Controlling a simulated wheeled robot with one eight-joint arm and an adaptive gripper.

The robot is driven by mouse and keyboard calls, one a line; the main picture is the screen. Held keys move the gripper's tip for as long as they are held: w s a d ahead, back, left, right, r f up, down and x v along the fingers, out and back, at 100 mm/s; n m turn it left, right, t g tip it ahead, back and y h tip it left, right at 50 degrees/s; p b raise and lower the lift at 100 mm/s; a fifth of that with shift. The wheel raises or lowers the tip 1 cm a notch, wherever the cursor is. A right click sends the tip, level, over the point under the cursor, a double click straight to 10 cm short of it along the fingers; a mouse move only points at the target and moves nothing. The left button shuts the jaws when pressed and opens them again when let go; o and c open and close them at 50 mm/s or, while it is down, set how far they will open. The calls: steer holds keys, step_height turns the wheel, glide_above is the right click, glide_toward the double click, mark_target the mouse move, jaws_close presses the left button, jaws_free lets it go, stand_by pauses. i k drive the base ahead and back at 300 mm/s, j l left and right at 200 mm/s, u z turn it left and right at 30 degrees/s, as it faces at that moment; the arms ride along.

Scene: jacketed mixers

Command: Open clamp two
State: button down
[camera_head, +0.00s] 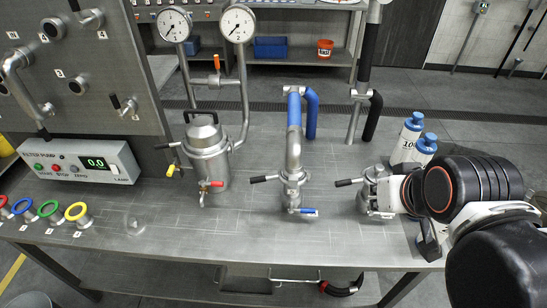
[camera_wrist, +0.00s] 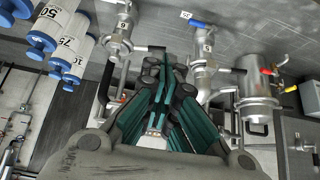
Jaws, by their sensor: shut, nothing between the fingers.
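Two steel pipe fittings with black clamp handles stand on the bench, the middle one (camera_head: 292,183) under a blue pipe and the right one (camera_head: 374,178) beside my arm. The middle clamp handle (camera_head: 264,179) and the right clamp handle (camera_head: 348,182) both point left. I cannot read which clamp is number two. In the wrist view my gripper (camera_wrist: 165,70) is shut and empty, its fingertips close to the right fitting's handle (camera_wrist: 142,48); contact cannot be told. The middle fitting (camera_wrist: 204,55) is to the right there. In the head view my arm hides part of the right fitting.
A steel vessel (camera_head: 207,155) with a clamp handle and two gauges (camera_head: 206,24) above it stands left. Blue-capped bottles (camera_head: 411,130) stand behind my arm. A filter pump box (camera_head: 82,162) and coloured rings (camera_head: 48,209) are far left. The bench front is mostly clear.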

mark_target(293, 180)
steer(key=k+j, duration=0.1)
steer(key=j, duration=0.25)
steer(key=k+j, duration=0.1)
steer(key=j, duration=0.2)
steer(key=k+j, duration=0.15)
steer(key=j, duration=0.2)
steer(key=k+j+z, duration=0.1)
steer(key=j, duration=0.2)
